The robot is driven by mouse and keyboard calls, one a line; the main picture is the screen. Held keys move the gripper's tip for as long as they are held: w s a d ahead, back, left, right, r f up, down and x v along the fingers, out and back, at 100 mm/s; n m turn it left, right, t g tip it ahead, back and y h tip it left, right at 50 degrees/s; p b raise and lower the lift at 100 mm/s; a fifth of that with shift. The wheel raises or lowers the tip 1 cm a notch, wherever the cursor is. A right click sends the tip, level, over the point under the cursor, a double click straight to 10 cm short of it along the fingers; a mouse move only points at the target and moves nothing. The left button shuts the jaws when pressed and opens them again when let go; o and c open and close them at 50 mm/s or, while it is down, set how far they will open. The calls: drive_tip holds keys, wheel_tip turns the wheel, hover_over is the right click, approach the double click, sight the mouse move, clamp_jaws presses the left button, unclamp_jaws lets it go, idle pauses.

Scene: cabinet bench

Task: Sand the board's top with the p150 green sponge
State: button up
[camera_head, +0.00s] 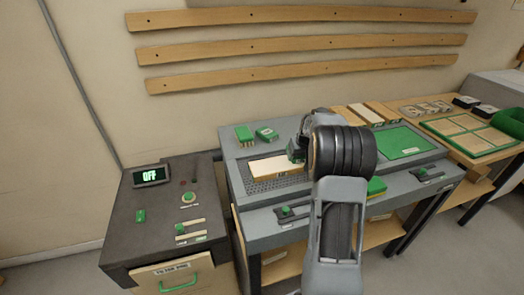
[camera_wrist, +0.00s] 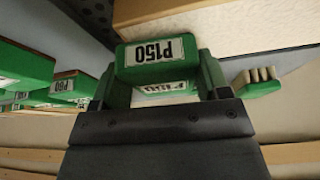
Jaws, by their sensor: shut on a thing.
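My gripper (camera_wrist: 160,80) is shut on a green sponge (camera_wrist: 155,52) whose white label reads P150, upside down in the wrist view. A second white label, hard to read, shows below it between the fingers. The pale wooden board (camera_head: 275,167) lies on the grey bench by a perforated plate. It also shows in the wrist view (camera_wrist: 150,10), just beyond the sponge. In the head view my gripper (camera_head: 296,150) is at the board's right end, partly hidden by my wrist. I cannot tell whether the sponge touches the board.
A sponge labelled P80 (camera_wrist: 68,87) and a green brush (camera_wrist: 258,82) show in the wrist view. Two green items (camera_head: 243,133) (camera_head: 266,133) stand at the bench's back. A green mat (camera_head: 402,141) lies right.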

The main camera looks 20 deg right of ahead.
wheel_tip(320, 180, up, 3)
drive_tip(key=shift+a+p, duration=0.15)
drive_tip(key=shift+p, duration=0.3)
drive_tip(key=shift+w+r+p, duration=0.1)
drive_tip(key=shift+r+p, duration=1.3)
drive_tip(key=shift+r, duration=0.85)
